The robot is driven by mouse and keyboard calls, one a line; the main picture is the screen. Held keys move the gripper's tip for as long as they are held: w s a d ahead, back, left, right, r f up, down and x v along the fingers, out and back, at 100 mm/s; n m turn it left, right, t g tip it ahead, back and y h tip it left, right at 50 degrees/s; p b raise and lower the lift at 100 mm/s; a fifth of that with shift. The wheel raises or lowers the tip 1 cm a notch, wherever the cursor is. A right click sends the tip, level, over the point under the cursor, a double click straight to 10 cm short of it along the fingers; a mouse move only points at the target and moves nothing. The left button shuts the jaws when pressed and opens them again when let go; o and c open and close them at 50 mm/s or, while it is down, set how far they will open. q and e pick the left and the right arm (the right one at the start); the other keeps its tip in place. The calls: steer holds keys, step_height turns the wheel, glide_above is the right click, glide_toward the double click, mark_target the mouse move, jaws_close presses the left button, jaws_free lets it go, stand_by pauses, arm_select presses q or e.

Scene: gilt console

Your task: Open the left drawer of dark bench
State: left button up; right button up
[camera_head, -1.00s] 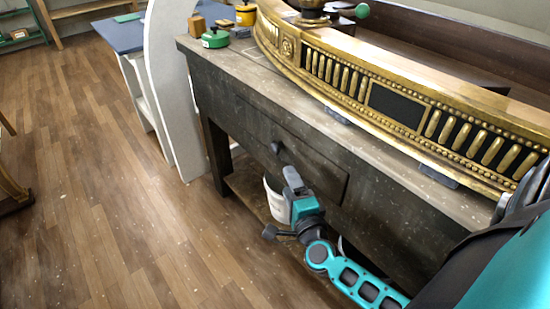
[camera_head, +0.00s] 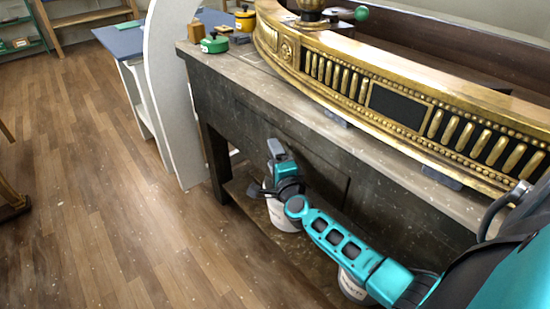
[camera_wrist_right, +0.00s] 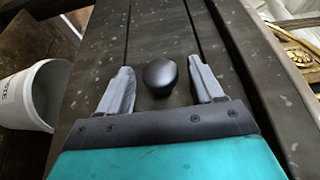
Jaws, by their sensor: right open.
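The dark bench (camera_head: 250,92) runs along the right side of the head view. Its left drawer (camera_head: 325,177) is partly hidden by my right arm, and its front looks flush with the bench. In the right wrist view the round black knob (camera_wrist_right: 159,76) stands between the two fingers of my right gripper (camera_wrist_right: 160,85). The fingers are open, with a gap on each side of the knob. In the head view my right gripper (camera_head: 272,148) is at the drawer front and its arm hides the knob. My left gripper is not in view.
White buckets (camera_head: 283,212) stand on the bench's lower shelf (camera_head: 240,184); one also shows at the left of the right wrist view (camera_wrist_right: 30,95). A gilt console piece (camera_head: 330,75) and a green pot (camera_head: 214,44) sit on the bench top. The wooden floor (camera_head: 110,170) at left is clear.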

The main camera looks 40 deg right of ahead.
steer(key=shift+c, duration=0.3)
jaws_close()
stand_by(0.3)
